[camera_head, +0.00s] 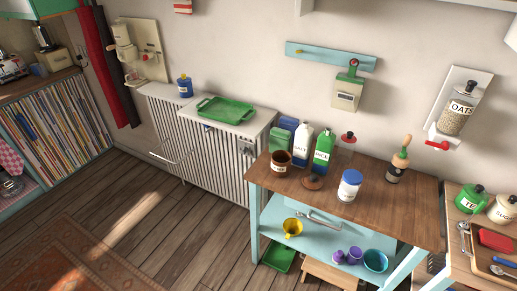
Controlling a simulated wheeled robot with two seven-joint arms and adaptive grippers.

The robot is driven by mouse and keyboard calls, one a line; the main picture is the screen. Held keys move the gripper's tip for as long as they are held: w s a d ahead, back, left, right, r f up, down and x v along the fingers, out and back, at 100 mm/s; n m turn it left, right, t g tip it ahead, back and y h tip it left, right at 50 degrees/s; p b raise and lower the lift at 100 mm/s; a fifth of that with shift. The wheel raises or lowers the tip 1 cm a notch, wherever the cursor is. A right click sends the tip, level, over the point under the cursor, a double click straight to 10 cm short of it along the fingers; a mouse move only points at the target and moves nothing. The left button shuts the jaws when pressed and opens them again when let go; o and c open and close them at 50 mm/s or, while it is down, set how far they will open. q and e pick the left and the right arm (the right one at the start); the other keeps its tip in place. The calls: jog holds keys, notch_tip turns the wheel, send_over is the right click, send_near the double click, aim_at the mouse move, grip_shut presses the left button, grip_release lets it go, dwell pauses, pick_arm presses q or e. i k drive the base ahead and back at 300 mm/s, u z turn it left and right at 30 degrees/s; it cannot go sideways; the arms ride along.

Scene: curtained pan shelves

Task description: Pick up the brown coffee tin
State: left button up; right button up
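A brown tin (280,163) with a small pale label stands at the front left of the wooden tabletop (345,213). It looks upright, and its top looks open. Neither of my grippers shows in this view.
White (302,147) and green (323,152) bottles stand behind the tin. A blue-lidded white jar (349,186) and a dark container with a wooden knob (395,171) stand to the right. A low shelf holds a yellow cup (292,228). Open floor (190,240) lies left.

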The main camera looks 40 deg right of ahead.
aim_at(281, 164)
jog(key=i, duration=2.45)
jog(key=z, duration=2.4)
